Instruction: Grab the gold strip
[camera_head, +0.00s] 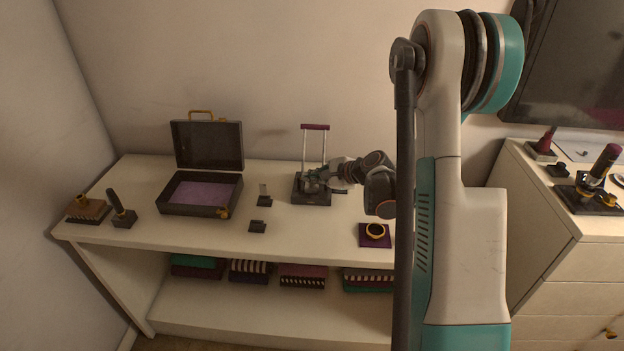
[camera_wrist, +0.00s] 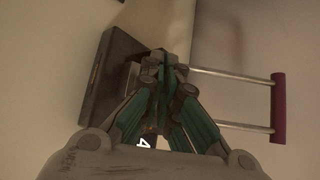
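I cannot clearly make out a gold strip in either view. My gripper (camera_head: 312,182) is low over a dark block (camera_head: 311,198) that carries an upright frame with a maroon bar (camera_head: 315,127). In the wrist view, my gripper (camera_wrist: 164,66) has its fingertips drawn together beside the dark block (camera_wrist: 106,76), with the frame's maroon bar (camera_wrist: 278,108) to the right. Whether anything thin lies between the fingertips is hidden. A small pale piece (camera_wrist: 132,76) shows at the block's edge beside the fingers.
An open dark case (camera_head: 202,193) with a purple lining stands left on the white shelf. A gold ring (camera_head: 376,231) lies on a purple square to the right. Small dark blocks (camera_head: 258,226) sit between. A striped block with a gold piece (camera_head: 88,209) is far left.

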